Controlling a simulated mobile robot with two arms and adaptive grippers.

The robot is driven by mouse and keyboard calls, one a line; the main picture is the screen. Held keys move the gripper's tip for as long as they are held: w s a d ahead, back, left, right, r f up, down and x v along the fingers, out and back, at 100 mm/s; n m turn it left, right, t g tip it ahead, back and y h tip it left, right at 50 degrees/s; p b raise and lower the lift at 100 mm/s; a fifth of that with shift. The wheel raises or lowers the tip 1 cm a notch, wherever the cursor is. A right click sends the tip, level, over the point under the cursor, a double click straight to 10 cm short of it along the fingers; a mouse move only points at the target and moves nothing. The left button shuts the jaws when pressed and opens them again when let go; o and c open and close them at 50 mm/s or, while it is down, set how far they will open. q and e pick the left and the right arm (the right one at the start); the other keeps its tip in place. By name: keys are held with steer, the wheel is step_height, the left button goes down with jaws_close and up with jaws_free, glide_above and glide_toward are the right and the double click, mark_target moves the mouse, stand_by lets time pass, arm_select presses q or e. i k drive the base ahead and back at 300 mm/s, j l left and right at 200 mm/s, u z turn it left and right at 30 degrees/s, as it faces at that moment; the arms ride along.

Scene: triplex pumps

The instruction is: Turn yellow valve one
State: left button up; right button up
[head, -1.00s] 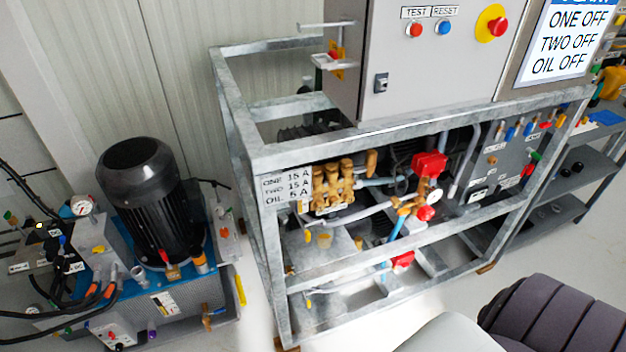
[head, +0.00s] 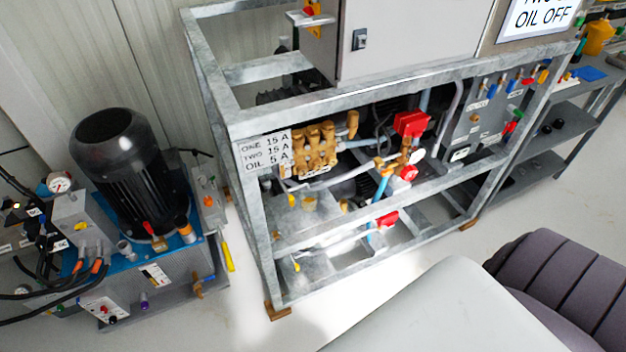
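Several small yellow parts show in the head view, and I cannot tell which is valve one. One yellow handle (head: 296,265) is low on the left inside the galvanized frame (head: 258,215). Another yellow piece (head: 308,201) sits above it, under the brass pump head (head: 316,147). A long yellow lever (head: 228,254) hangs at the right side of the hydraulic unit with the black motor (head: 118,160). No number label is readable on any of them. Neither of my grippers is in view; only pale and dark ribbed parts of my arm show at bottom right.
A grey control cabinet (head: 405,40) stands on top of the frame. Red valve boxes (head: 410,123) and blue pipes fill its middle. A panel of small valves (head: 487,112) is at its right. Grey shelves (head: 560,118) stand further right. The pale floor in front is clear.

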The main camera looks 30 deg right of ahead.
mark_target(291, 198)
steer(key=i+l+z, duration=0.1)
steer(key=z, duration=0.3)
steer(key=i+l+z, duration=0.1)
steer(key=z, duration=0.3)
